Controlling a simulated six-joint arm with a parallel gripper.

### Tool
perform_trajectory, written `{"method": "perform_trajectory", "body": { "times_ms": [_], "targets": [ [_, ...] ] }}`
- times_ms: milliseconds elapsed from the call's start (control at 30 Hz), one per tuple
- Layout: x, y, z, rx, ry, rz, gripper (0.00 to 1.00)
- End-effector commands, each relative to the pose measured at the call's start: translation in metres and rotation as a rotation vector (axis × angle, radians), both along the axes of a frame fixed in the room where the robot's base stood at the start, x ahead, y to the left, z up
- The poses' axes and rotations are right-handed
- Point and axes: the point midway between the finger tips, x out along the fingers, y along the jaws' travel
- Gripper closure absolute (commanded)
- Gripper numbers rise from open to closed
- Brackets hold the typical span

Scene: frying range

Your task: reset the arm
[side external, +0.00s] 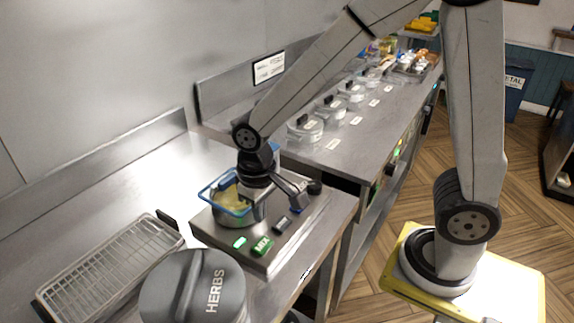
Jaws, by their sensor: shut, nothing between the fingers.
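My gripper (302,200) is shut and empty. It hangs low over the fryer-like unit (285,250) on the steel counter, pointing to the right. A round pot (236,213) with a blue rim and yellowish contents sits on the left of this unit, just left of my gripper and partly hidden by my wrist. Whether the gripper touches the unit cannot be told from this view.
A lidded grey container labelled HERBS (195,290) stands at the front. A wire rack tray (110,268) lies at the left. Several clear lidded containers (304,128) line the counter (345,155) behind. A green MIX button (263,245) is on the unit's front.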

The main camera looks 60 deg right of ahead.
Motion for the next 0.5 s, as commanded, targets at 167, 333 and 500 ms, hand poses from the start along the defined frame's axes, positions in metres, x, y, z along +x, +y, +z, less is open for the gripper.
{"method": "perform_trajectory", "body": {
  "times_ms": [167,333,500],
  "targets": [
    [0.0,0.0,-0.0002,0.0,0.0,0.0,1.0],
    [-0.0001,-0.0002,-0.0004,0.0,0.0,0.0,1.0],
    [-0.0033,-0.0088,-0.0015,0.004,-0.019,-0.003,1.0]
  ]
}}
